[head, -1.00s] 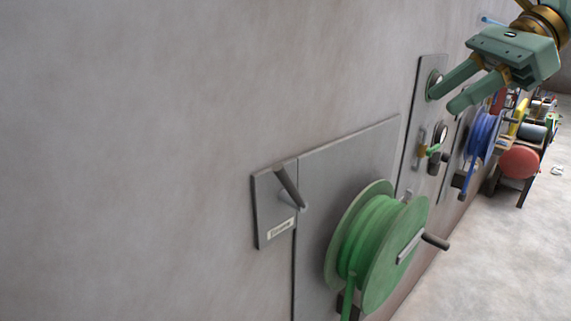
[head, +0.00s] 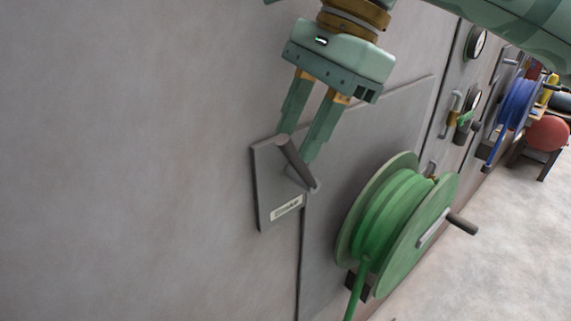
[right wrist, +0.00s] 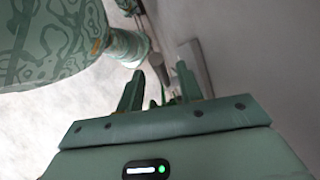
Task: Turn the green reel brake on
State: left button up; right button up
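The brake lever (head: 297,165) is a dark grey bar on a grey plate (head: 262,190) with a small, hard-to-read label (head: 286,208). It tilts up and to the left from its pivot at the plate's right side. The green reel (head: 400,225) is on the wall panel to the right of it and below. My right gripper (head: 296,146) is open, fingers pointing down, with its tips at the lever's upper part. I cannot tell whether they touch it. The right wrist view shows the spread fingers (right wrist: 158,85). My left gripper is not in view.
A gauge (head: 476,42) and small valve fittings (head: 459,117) are on the wall to the right. A blue reel (head: 515,103) and a red round object (head: 547,133) stand farther off. The wall left of the plate is bare, and the floor at lower right is clear.

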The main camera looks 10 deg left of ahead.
aim_at(288, 158)
jog(key=x, duration=0.4)
jog(key=shift+f, duration=0.15)
jog(key=shift+s+a+f+p, duration=0.1)
jog(key=shift+s+f+p, duration=0.1)
jog(key=shift+f+p, duration=0.15)
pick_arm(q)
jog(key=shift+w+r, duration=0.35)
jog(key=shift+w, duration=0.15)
pick_arm(e)
jog(key=shift+a+f, duration=0.1)
jog(key=shift+w, duration=0.1)
jog(key=shift+c, duration=0.4)
grip_shut()
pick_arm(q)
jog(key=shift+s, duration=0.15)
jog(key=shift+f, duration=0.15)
